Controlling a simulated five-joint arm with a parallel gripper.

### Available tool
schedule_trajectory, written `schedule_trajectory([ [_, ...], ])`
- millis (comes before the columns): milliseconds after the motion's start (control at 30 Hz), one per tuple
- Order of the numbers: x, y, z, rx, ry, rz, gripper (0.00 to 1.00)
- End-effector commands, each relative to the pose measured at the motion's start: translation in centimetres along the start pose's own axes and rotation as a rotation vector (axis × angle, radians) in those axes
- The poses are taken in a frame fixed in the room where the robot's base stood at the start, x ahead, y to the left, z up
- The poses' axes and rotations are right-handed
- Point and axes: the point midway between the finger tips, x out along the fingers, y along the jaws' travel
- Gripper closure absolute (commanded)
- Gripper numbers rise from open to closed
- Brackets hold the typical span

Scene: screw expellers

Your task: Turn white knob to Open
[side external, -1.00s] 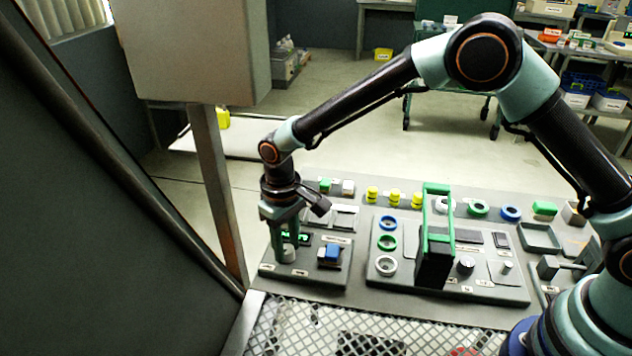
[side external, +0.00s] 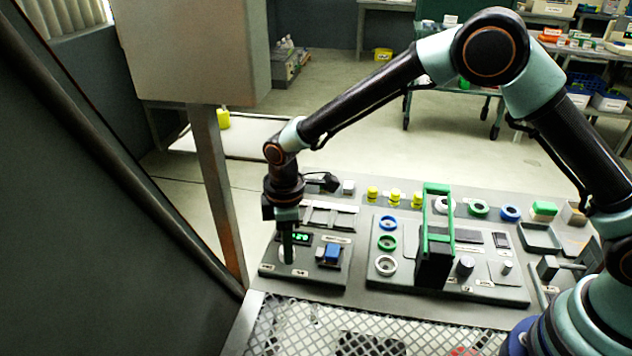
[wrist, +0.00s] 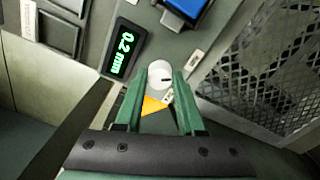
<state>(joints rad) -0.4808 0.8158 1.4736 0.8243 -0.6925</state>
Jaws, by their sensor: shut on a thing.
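The white knob (wrist: 158,71) is round, with a short dark line on its face pointing right in the wrist view. It sits on the grey panel beside a small display (wrist: 123,48) that reads "0.2 mm" in green. My gripper (wrist: 163,79) has its two green fingers on either side of the knob, shut on it. In the side external view my gripper (side external: 288,252) points straight down at the panel's left end and hides most of the knob. A yellow triangle mark (wrist: 153,106) and a small white label (wrist: 168,98) lie between the fingers; the label's text is unreadable.
A blue block (side external: 332,252) is just right of the knob on the same panel. A black box with a green handle (side external: 435,255) stands farther right, near several coloured rings. A metal post (side external: 215,190) rises at the left, and a mesh (side external: 330,325) lies in front.

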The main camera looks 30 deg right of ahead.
Motion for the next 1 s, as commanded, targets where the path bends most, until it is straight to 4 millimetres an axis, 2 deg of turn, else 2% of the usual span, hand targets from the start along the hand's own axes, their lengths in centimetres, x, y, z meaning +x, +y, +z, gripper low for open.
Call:
schedule_trajectory([
  [300, -0.17, -0.17, -0.42, -0.119, 0.009, 0.008, 1.0],
  [800, -0.19, -0.19, -0.39, -0.138, 0.008, 0.007, 1.0],
  [833, -0.2, -0.19, -0.39, -0.138, 0.008, 0.007, 0.58],
  [900, -0.19, -0.18, -0.35, -0.137, 0.007, 0.006, 0.32],
  [1000, -0.14, -0.15, -0.26, -0.135, 0.006, 0.005, 0.32],
])
